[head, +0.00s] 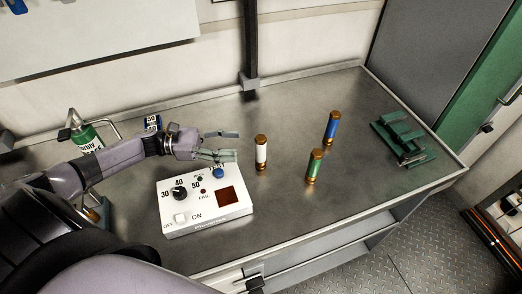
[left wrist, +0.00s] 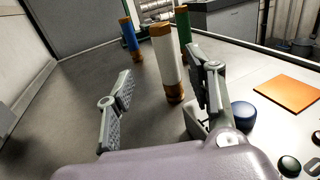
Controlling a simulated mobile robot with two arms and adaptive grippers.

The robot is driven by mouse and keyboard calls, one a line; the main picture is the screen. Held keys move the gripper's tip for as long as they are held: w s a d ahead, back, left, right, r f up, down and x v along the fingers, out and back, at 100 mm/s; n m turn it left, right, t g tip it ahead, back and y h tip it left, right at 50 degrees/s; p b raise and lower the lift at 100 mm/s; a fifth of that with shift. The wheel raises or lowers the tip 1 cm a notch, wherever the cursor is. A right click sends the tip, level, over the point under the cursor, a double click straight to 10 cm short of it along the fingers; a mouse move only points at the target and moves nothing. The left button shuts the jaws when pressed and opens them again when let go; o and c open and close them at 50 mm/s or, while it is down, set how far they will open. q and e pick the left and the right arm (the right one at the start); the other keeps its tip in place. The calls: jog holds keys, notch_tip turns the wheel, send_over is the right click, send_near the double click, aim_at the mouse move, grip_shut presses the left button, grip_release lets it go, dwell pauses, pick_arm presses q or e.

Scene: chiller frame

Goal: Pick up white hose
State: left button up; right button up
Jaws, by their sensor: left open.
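The white hose (head: 261,152) is a short upright cylinder with copper-brown ends, standing on the metal worktop. My left gripper (head: 228,144) is open and empty, just left of the hose in the head view, with its fingers pointing toward it. In the left wrist view the white hose (left wrist: 167,62) stands beyond the open fingers of my left gripper (left wrist: 162,88), nearer the right finger. There is a gap between the fingers and the hose in the head view. My right gripper is not in view.
A blue hose (head: 331,127) and a green hose (head: 314,167) stand upright to the right. A white control box (head: 205,205) with knobs lies below the gripper. A green bottle (head: 87,137) is behind my forearm. A green fixture (head: 404,138) sits at the right end of the worktop (head: 290,105).

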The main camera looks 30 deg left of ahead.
aim_at(260, 145)
pick_arm(q)
jog(key=p+x, duration=0.1)
jog(key=x, duration=0.1)
jog(key=shift+w+d+r, duration=0.15)
jog(key=shift+w+d, duration=0.05)
jog(key=shift+w, duration=0.05)
jog(key=shift+w+d, duration=0.15)
jog(key=shift+d, duration=0.35)
jog(key=shift+d+r+p, duration=0.1)
jog(key=shift+d+p, duration=0.2)
jog(key=shift+p, duration=0.15)
jog(key=p+x, duration=0.2)
jog(key=x, duration=0.2)
jog(key=shift+d+r+p, duration=0.15)
jog(key=shift+p, duration=0.25)
jog(key=shift+d, duration=0.2)
jog(key=shift+c, duration=0.3)
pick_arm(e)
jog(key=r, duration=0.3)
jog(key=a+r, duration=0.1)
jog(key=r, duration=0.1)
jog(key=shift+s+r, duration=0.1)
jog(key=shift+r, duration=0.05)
pick_arm(q)
grip_shut()
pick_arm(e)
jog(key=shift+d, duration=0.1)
